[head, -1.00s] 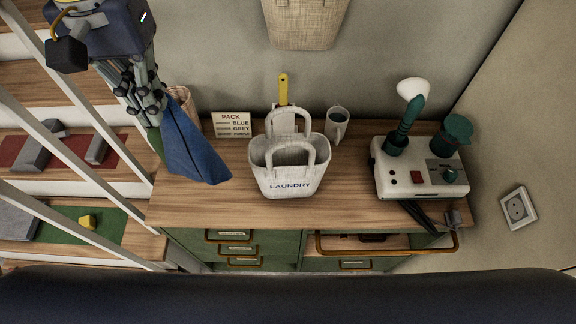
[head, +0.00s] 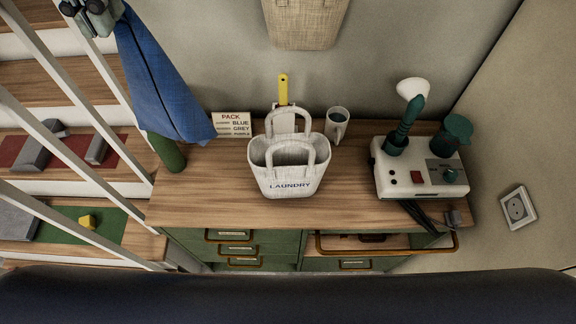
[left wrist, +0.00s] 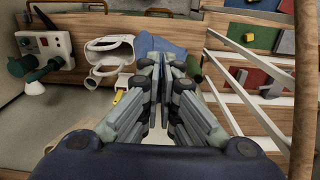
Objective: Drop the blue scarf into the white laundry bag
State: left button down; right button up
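The blue scarf (head: 165,85) hangs from my left gripper (head: 103,22) at the upper left of the head view. In the left wrist view the left gripper (left wrist: 172,62) is shut, its fingers close together, with the scarf (left wrist: 160,44) beyond the tips. The scarf's lower end is left of the white laundry bag (head: 290,176), apart from it. The bag stands upright on the wooden top, mouth open, handles raised, marked LAUNDRY. It also shows in the left wrist view (left wrist: 108,52). My right gripper is not in view.
A green cylinder (head: 167,152) stands at the left edge, beside the stair railing (head: 75,145).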

pick_arm(q)
jog(key=w+d, duration=0.6)
jog(key=d, duration=0.3)
jog(key=w+d+r, duration=0.1)
jog(key=w+d, duration=0.5)
jog(key=d, duration=0.4)
dwell(0.9)
dwell(1.4)
jog(key=shift+s+a+b, duration=0.2)
jog(key=shift+s+a, duration=0.3)
jog(key=shift+s, duration=0.3)
jog(key=shift+s+a+b, duration=0.25)
jog(key=shift+s+a, duration=0.3)
jog(key=shift+s, duration=0.3)
jog(key=shift+s+a+b, duration=0.2)
jog(key=shift+s+a, duration=0.3)
jog(key=shift+s, duration=0.3)
jog(key=shift+f, duration=0.1)
